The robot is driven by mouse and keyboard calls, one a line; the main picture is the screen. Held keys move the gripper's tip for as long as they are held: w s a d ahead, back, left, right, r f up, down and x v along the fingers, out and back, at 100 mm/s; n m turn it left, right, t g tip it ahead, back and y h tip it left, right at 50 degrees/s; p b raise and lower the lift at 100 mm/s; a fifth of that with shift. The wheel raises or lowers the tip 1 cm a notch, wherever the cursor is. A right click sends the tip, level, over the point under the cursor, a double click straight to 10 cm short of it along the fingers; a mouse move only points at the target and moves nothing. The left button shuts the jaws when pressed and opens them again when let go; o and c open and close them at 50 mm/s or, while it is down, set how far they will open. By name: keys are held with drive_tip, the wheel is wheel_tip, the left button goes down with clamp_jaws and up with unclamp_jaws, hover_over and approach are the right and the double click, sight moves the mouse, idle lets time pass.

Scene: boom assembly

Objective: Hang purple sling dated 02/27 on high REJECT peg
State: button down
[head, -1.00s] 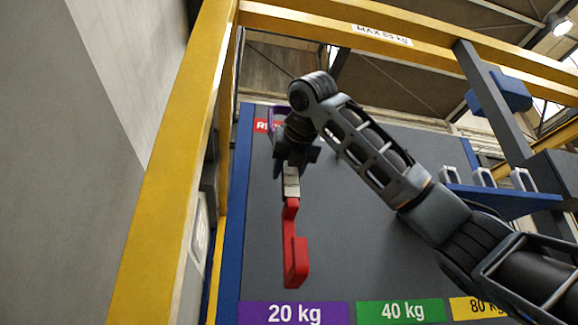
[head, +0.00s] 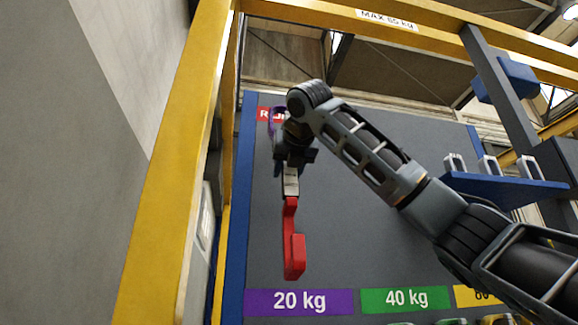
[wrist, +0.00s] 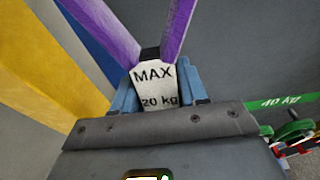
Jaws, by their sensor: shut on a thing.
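My gripper (head: 293,150) is high up at the left side of the grey board. In the wrist view, its blue-grey fingers (wrist: 157,92) are shut on the white tag (wrist: 155,84) of the purple sling, which reads "MAX 20 kg". Two purple straps (wrist: 108,32) rise from a black band above the tag. In the head view, the purple sling (head: 272,122) shows as a loop overlapping the red REJECT sign (head: 263,114), hiding some letters. I cannot make out a peg there or whether the loop touches one. No date is readable.
A red hook-shaped piece (head: 293,240) shows below my gripper; what it is fixed to is unclear. A yellow post (head: 170,190) stands close on the left. A blue shelf (head: 500,186) with pale shackle-like parts is at right. A purple "20 kg" label (head: 299,301) is below.

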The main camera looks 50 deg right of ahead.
sight(290, 169)
drive_tip(key=shift+w+d, duration=0.25)
drive_tip(key=shift+w, duration=0.1)
drive_tip(key=shift+w+d+f, duration=0.25)
drive_tip(key=shift+w+f, duration=0.15)
drive_tip(key=shift+f, duration=0.2)
drive_tip(key=shift+w+d+f, duration=0.1)
drive_tip(key=shift+f, duration=0.45)
drive_tip(key=c, duration=0.7)
unclamp_jaws()
drive_tip(key=shift+c, duration=0.2)
drive_tip(key=shift+o, duration=1.2)
drive_tip(key=shift+b+v, duration=1.15)
drive_tip(key=shift+v, duration=2.75)
